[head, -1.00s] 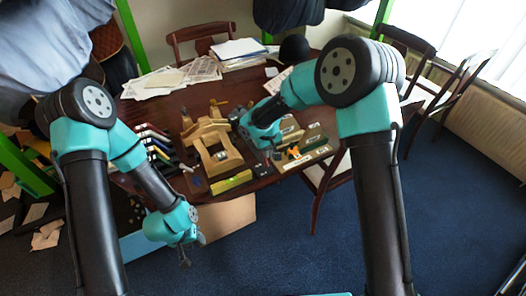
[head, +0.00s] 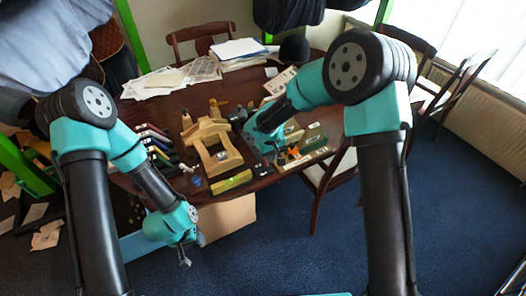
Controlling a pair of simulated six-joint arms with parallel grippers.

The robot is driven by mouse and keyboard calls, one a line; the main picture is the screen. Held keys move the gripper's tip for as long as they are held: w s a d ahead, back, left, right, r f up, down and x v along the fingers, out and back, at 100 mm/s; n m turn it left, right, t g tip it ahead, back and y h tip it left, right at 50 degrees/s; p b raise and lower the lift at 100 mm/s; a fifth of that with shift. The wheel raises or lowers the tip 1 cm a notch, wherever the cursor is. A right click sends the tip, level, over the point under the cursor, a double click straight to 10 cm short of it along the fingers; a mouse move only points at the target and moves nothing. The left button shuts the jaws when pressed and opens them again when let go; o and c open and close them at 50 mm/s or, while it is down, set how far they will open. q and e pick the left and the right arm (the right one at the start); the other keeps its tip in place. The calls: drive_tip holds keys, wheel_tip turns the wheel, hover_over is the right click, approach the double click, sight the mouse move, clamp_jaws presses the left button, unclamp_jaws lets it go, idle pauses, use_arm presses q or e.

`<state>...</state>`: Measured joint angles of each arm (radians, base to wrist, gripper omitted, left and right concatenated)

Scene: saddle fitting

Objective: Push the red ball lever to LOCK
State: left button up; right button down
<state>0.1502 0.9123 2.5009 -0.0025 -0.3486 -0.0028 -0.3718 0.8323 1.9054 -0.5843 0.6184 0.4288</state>
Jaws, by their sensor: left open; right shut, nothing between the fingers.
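A wooden fixture (head: 207,130) with a slanted frame stands on the round table, left of my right arm. My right gripper (head: 266,150) is low over the table just right of the wooden fixture. It is shut and empty, its fingertips mostly hidden by the wrist. My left gripper (head: 184,262) is open and empty, hanging in front of the table's near edge, away from the fixture.
Papers (head: 180,77) cover the back. A cardboard box (head: 230,216) is below the table.

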drive_tip(key=shift+s+d, duration=0.2)
drive_tip(key=shift+s, duration=0.25)
drive_tip(key=shift+w, duration=0.1)
idle(0.4)
drive_tip(key=shift+w+a, duration=0.25)
drive_tip(key=shift+w, duration=0.15)
idle(0.3)
wheel_tip(320, 180, up, 7)
idle(1.0)
idle(0.4)
